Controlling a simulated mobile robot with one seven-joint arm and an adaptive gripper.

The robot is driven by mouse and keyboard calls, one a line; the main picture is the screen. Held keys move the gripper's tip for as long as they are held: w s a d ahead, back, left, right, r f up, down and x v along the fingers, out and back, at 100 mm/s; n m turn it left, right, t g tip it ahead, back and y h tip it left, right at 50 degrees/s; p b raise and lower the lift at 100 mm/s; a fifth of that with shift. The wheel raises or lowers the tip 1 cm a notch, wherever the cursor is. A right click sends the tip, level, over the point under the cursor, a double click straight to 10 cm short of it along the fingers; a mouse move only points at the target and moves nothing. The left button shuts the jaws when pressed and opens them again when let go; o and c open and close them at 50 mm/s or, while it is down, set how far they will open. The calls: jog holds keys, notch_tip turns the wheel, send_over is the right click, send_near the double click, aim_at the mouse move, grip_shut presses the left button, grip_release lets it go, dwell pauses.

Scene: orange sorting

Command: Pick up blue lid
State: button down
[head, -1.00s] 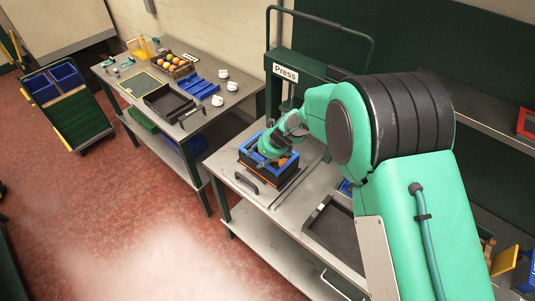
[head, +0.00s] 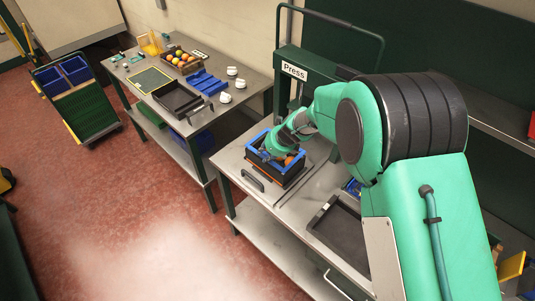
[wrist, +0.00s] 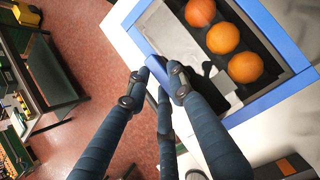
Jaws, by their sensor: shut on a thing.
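The blue lid (wrist: 270,98) looks like a rectangular blue frame around an opening; it also shows in the head view (head: 258,136) at the top of a dark crate (head: 286,177). In the wrist view, oranges (wrist: 222,38) lie in a row within the frame, beside a grey panel. My gripper (wrist: 157,80) is shut on a blue piece at the frame's near edge. Whether that piece is a handle or the rim itself is unclear. In the head view my gripper (head: 272,152) is low over the crate, and my wrist hides part of it. Any gap between lid and crate is not clear.
The crate stands on a grey metal table (head: 240,180) by a green press (head: 293,71). Another table behind holds a fruit box (head: 180,60), blue trays (head: 205,82) and white cups (head: 225,97).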

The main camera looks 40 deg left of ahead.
jog(key=shift+r, duration=0.65)
notch_tip(320, 180, up, 2)
jog(key=shift+r, duration=0.1)
jog(key=s+d+r+b, duration=0.1)
jog(key=s+d, duration=0.8)
jog(key=d, duration=0.4)
jog(key=shift+r+b, duration=0.2)
jog(key=shift+b, duration=0.2)
jog(key=shift+s, duration=0.1)
